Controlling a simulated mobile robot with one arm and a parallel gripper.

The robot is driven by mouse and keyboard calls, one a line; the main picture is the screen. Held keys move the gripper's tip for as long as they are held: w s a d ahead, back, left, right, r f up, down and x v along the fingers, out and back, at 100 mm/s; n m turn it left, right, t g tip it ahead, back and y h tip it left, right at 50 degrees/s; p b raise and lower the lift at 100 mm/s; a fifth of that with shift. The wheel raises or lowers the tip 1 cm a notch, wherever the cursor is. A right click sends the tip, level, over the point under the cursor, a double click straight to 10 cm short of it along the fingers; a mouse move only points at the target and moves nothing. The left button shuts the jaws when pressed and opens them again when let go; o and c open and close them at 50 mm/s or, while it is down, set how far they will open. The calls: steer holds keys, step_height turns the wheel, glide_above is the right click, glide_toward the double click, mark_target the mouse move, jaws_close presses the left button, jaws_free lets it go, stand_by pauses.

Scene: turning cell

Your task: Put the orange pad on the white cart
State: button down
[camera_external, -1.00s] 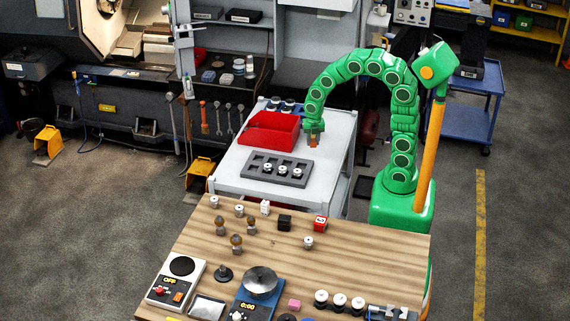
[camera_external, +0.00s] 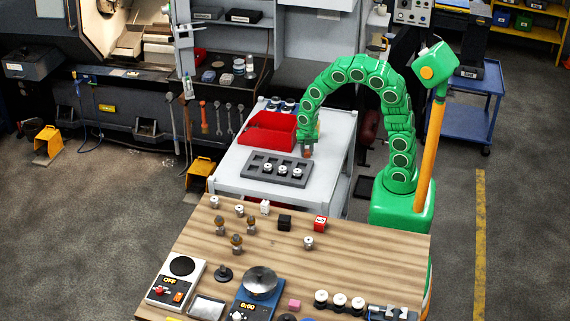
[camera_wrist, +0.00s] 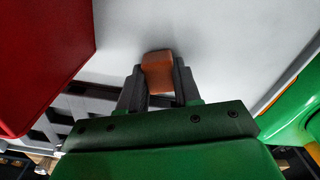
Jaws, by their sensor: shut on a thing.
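The orange pad (camera_wrist: 157,72) is a small block between the fingers of my gripper (camera_wrist: 158,85) in the wrist view. My gripper is shut on it. In the outside view my gripper (camera_external: 308,152) hangs down over the right part of the white cart (camera_external: 328,150), and the pad shows small at its tip. The cart's pale top also fills the back of the wrist view (camera_wrist: 210,40). I cannot tell whether the pad touches the cart top or is just above it.
A red bin (camera_external: 268,130) stands on the cart to the left of my gripper. A grey tray (camera_external: 262,172) with several small parts lies in front of it. Bare cart top surrounds the pad on the right. A wooden table (camera_external: 350,255) with many items stands nearer.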

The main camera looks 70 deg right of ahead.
mark_target(306, 151)
steer(key=shift+f, duration=0.1)
steer(key=c, duration=0.8)
jaws_free()
step_height(306, 151, up, 12)
steer(key=f, duration=0.1)
steer(key=shift+s+a+r+m+g, duration=0.3)
steer(key=shift+s+a+r+m, duration=0.45)
steer(key=shift+s+m, duration=3.5)
steer(key=shift+s+a+r+m+g, duration=0.3)
steer(key=shift+s+a+r+m, duration=0.5)
steer(key=shift+s+m, duration=3.45)
steer(key=shift+s+a+r+m+g, duration=0.35)
steer(key=shift+s+r+m, duration=0.7)
steer(key=shift+s+m, duration=3.2)
steer(key=s+n, duration=0.3)
